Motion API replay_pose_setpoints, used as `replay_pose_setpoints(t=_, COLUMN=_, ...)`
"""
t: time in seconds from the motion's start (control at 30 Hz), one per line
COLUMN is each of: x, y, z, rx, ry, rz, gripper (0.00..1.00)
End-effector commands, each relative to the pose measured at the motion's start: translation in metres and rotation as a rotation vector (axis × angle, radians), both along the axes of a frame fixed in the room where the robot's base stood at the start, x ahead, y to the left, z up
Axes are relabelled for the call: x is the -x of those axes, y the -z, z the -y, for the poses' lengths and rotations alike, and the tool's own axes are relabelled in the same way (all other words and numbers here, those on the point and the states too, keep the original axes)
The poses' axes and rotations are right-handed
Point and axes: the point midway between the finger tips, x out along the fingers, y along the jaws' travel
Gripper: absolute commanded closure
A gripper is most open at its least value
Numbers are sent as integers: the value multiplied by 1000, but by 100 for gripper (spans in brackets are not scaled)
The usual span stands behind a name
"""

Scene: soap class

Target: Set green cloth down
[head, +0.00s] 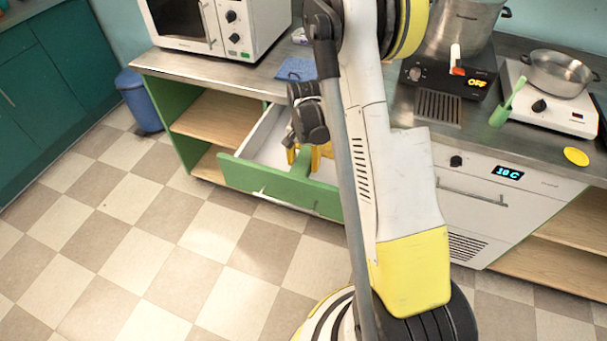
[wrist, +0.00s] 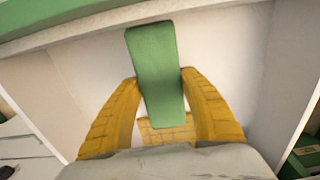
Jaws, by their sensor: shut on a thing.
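The green cloth (wrist: 156,60) shows in the wrist view as a flat, long green piece. My gripper (wrist: 160,82) has its yellow fingers shut on the cloth, one on each side. The cloth sticks out past the fingertips, over the white inside of a drawer. In the head view my gripper (head: 308,156) is at the open drawer (head: 237,172), which has a green front and white inside. A green strip (head: 299,160) shows between the yellow fingers. My arm hides part of the drawer, and I cannot tell whether the cloth touches its bottom.
A blue cloth (head: 296,69) lies on the counter above the drawer, beside the microwave (head: 215,25). Open shelves (head: 215,112) are left of the drawer. The checked floor in front is clear.

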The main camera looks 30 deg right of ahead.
Motion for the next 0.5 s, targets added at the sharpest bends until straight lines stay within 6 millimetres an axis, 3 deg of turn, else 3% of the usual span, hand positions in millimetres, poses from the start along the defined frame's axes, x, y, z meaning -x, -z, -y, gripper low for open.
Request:
replay_pose_setpoints(t=0.3, x=-1, y=40, z=-2, rx=0, ry=0, rz=0, gripper=83)
replay_pose_setpoints(t=0.5, x=-1, y=41, z=-1, rx=0, ry=0, rz=0, gripper=83)
